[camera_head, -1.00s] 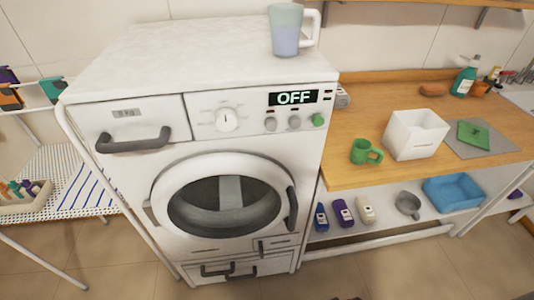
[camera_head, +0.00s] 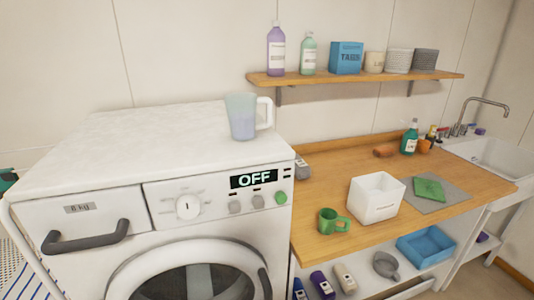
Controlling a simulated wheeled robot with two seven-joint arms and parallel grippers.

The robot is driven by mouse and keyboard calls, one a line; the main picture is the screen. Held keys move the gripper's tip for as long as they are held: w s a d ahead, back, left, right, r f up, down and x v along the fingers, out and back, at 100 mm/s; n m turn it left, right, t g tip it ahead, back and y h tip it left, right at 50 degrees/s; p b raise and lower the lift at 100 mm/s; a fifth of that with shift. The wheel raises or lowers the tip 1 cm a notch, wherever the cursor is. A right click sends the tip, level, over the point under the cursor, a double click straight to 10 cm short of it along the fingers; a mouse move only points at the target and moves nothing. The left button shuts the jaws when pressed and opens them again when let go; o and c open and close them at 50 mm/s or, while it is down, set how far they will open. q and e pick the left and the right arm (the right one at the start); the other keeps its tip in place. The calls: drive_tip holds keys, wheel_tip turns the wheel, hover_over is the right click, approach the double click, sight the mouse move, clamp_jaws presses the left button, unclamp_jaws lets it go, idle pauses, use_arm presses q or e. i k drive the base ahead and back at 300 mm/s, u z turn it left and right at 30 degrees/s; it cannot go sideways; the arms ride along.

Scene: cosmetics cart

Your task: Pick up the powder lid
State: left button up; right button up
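I cannot single out a powder lid for certain. A translucent blue-white jug (camera_head: 241,117) with a handle stands on top of the washing machine. Neither of my grippers shows in the head view.
The white washing machine (camera_head: 90,150) reads OFF. A wall shelf (camera_head: 360,80) holds bottles and boxes. Below the counter are a blue basin (camera_head: 426,245) and several bottles. A sink (camera_head: 485,150) is at right.

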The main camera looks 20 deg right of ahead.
sight(426, 189)
drive_tip(key=z, duration=1.4)
